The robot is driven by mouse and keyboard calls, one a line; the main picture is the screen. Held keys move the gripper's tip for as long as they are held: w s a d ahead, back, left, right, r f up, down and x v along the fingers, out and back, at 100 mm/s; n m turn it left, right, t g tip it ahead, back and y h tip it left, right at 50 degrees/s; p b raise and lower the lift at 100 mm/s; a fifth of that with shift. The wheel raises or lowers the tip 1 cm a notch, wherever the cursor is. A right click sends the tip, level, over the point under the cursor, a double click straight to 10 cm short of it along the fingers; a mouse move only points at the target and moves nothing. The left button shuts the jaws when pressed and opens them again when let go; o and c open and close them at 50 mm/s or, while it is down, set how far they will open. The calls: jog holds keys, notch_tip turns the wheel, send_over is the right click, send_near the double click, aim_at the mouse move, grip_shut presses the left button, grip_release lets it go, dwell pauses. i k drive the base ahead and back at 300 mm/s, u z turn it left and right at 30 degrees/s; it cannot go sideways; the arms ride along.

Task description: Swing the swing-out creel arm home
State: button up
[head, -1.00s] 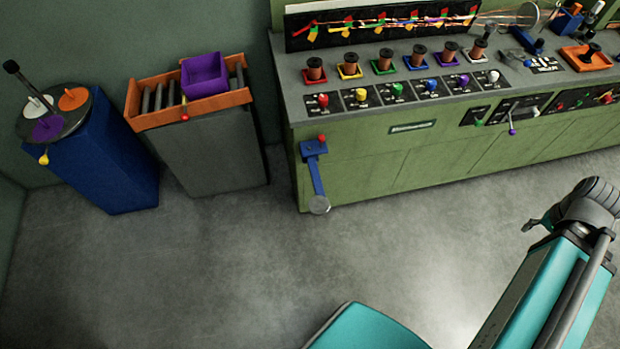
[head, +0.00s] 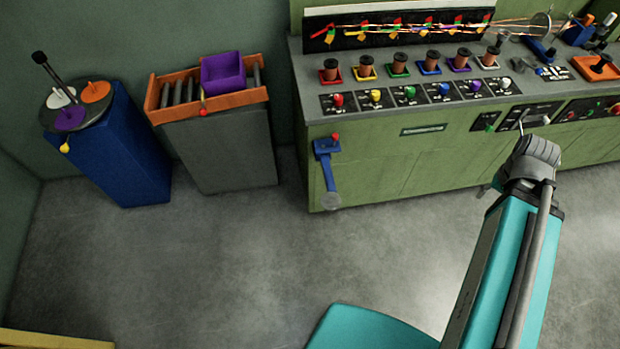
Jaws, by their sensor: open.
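The swing-out creel arm (head: 328,175) appears to be the blue bar on the left front of the green cabinet. Its blue bracket (head: 326,147) has a red knob (head: 334,137) on top. The bar reaches down and out from the cabinet front and ends in a grey disc (head: 331,201). My own teal arm rises at the right of the head view, well to the right of the creel arm and apart from it. My gripper cannot be made out; it seems hidden behind my arm's grey joint.
The green cabinet (head: 423,165) carries several copper spools and coloured knobs on top. Left of it stand a grey stand with an orange roller tray (head: 228,101) and purple bin (head: 223,72), and a blue pedestal (head: 115,155). A yellow edge (head: 50,340) shows bottom left. The floor (head: 230,260) between is clear.

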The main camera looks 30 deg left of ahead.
aim_at(331, 200)
jog(key=u, duration=1.4)
jog(key=i, duration=1)
jog(key=k, duration=0.9)
jog(key=u, duration=0.25)
